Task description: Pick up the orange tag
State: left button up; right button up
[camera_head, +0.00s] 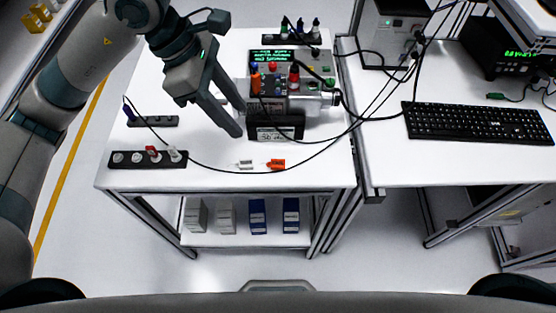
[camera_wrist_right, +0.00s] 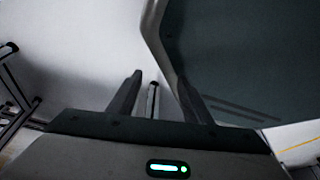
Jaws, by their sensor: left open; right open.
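The orange tag (camera_head: 276,164) lies on the white table (camera_head: 215,182) near its front edge. A similar white tag (camera_head: 245,164) lies just left of it. My left gripper (camera_head: 238,120) is open and empty, pointing down above the table, behind and to the left of the orange tag and apart from it. My right gripper (camera_wrist_right: 155,85) shows only in the right wrist view. It is open with nothing between its fingers, and no tag shows in that view.
A device with a display (camera_head: 272,62) and a small dark meter (camera_head: 276,130) stand behind the tags. A dark strip with several knobs (camera_head: 148,160) lies at left. A keyboard (camera_head: 475,122) is on the right table.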

pick_arm(q)
jog(key=f, duration=0.1)
jog(key=p, duration=0.2)
send_near(277, 163)
jog(key=shift+w+f+p, duration=0.15)
jog(key=shift+f+p, duration=0.75)
jog(key=shift+f, duration=0.1)
jog(key=shift+d+f, duration=0.15)
jog(key=shift+f, duration=0.2)
pick_arm(e)
jog(key=s+d+r+g, duration=0.1)
jog(key=s+d+g, duration=0.1)
jog(key=s, duration=0.7)
jog(key=shift+d+g+h, duration=0.3)
jog(key=shift+d+h, duration=0.1)
jog(key=shift+d, duration=0.35)
jog(key=shift+r, duration=0.2)
pick_arm(q)
jog(key=shift+d+f+p, duration=0.4)
jog(key=shift+p, duration=0.25)
jog(key=x, duration=0.1)
jog(key=p+x, duration=0.1)
jog(key=x, duration=0.1)
jog(key=shift+s+d+r+p, duration=0.1)
jog(key=shift+s+d+p, duration=0.1)
jog(key=shift+d+p, duration=0.1)
jog(key=shift+f, duration=0.55)
pick_arm(e)
notch_tip(277, 163, up, 3)
jog(key=shift+f, duration=0.15)
